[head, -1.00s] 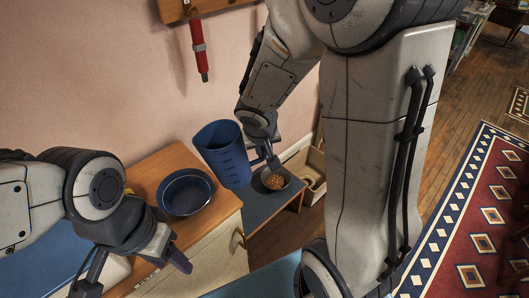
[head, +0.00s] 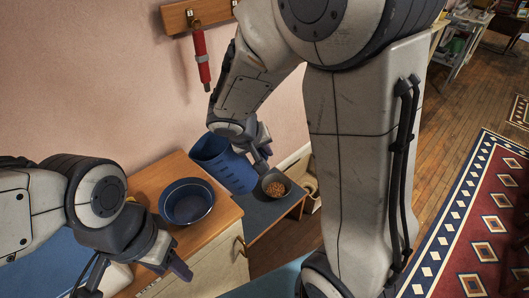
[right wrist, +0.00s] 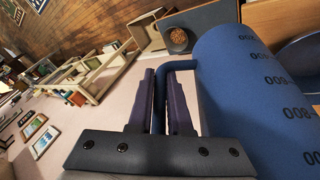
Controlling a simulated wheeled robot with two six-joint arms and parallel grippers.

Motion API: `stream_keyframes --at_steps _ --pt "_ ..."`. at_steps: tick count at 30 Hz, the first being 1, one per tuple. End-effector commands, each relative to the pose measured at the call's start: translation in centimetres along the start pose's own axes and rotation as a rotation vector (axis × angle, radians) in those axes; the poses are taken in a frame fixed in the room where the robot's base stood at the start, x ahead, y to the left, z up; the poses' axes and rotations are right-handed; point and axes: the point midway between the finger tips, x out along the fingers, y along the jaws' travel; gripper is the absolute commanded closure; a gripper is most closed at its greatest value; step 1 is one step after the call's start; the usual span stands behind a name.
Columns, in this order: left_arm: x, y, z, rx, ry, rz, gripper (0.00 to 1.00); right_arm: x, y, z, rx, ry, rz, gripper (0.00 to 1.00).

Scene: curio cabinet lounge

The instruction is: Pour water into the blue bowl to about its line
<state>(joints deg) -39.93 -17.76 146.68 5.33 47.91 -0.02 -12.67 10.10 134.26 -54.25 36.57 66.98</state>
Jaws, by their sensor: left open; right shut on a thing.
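The blue bowl (head: 187,201) sits on the wooden cabinet top (head: 155,178) in the head view. My right gripper (head: 262,152) is shut on the handle of a blue measuring jug (head: 222,164). The jug is tilted, held above and to the right of the bowl, apart from it. In the right wrist view, the jug (right wrist: 265,100) shows printed marks on its side, and its handle lies between the fingers of my right gripper (right wrist: 168,85). Whether water is in the jug or bowl cannot be told. My left gripper (head: 176,265) is open and empty at the cabinet's front edge.
A small bowl of brown pieces (head: 274,188) stands on a lower blue-topped table (head: 262,212) right of the cabinet. A red-handled tool (head: 202,68) hangs on the wall rack. An open wooden crate (head: 306,185) is beyond. A patterned rug (head: 470,230) lies at right.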

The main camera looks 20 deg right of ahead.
Motion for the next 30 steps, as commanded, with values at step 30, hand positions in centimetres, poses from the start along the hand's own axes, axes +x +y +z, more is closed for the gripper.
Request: stream_keyframes --at_steps 30 --pt "-3.2 0.2 -0.2 0.0 0.0 0.0 0.5 -3.0 -0.7 -1.3 -0.107 0.0 0.255 1.0"
